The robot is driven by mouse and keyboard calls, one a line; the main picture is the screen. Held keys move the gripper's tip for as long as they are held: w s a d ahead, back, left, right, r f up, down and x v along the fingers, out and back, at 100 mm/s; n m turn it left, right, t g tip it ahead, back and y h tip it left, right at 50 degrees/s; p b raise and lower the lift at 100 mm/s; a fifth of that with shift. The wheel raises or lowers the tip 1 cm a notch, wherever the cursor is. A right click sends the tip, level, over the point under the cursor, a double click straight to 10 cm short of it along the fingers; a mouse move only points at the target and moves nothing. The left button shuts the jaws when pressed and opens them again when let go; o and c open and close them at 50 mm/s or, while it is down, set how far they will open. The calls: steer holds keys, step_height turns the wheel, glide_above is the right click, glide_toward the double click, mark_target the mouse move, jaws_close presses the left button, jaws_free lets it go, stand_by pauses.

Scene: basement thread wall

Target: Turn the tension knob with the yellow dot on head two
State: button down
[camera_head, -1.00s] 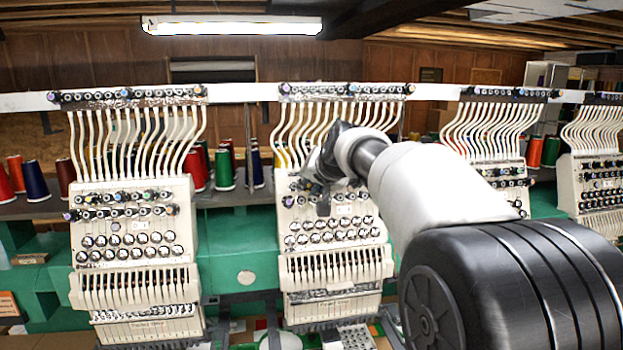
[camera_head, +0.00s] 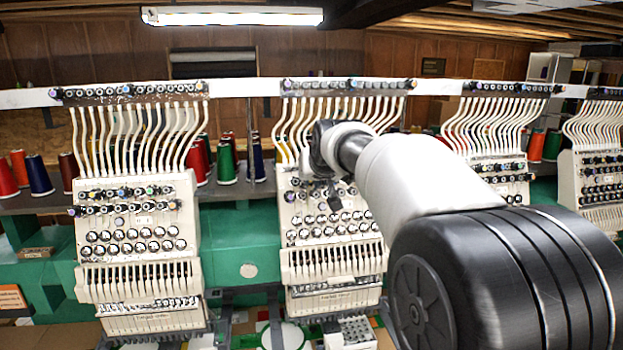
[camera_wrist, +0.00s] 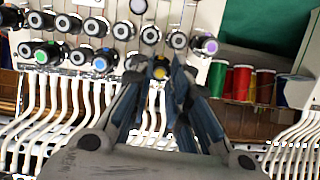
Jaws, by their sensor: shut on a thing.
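Head two (camera_head: 333,268) is the second cream embroidery head from the left in the head view, with rows of tension knobs and white thread tubes above. My gripper (camera_head: 318,188) is at its upper knob rows, and my wrist hides part of them. The wrist view shows the head upside down. There, the knob with the yellow dot (camera_wrist: 160,70) sits between the fingertips of my gripper (camera_wrist: 160,76), which are shut on it. The fingers partly cover the knob's sides. Its turn angle cannot be told.
Neighbouring knobs stand close on the same row, including a blue-dotted one (camera_wrist: 100,64) and a green-dotted one (camera_wrist: 42,56). White thread tubes (camera_wrist: 75,105) run close by. Thread cones (camera_wrist: 243,84) stand beside the head. Head one (camera_head: 138,235) is at the left.

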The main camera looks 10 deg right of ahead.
steer(key=shift+f, duration=0.15)
steer(key=c, duration=1.5)
jaws_free()
steer(key=v, duration=1.2)
steer(key=s+f+g+b, duration=0.2)
steer(key=s+f, duration=0.8)
steer(key=s, duration=0.2)
steer(key=s+f+g+b, duration=0.2)
steer(key=s+f+b, duration=0.1)
steer(key=s+f, duration=0.8)
steer(key=s+f+g+b, duration=0.2)
steer(key=s+f, duration=0.8)
steer(key=s, duration=0.4)
steer(key=shift+f+n+g, duration=0.3)
steer(key=shift+f+g, duration=0.1)
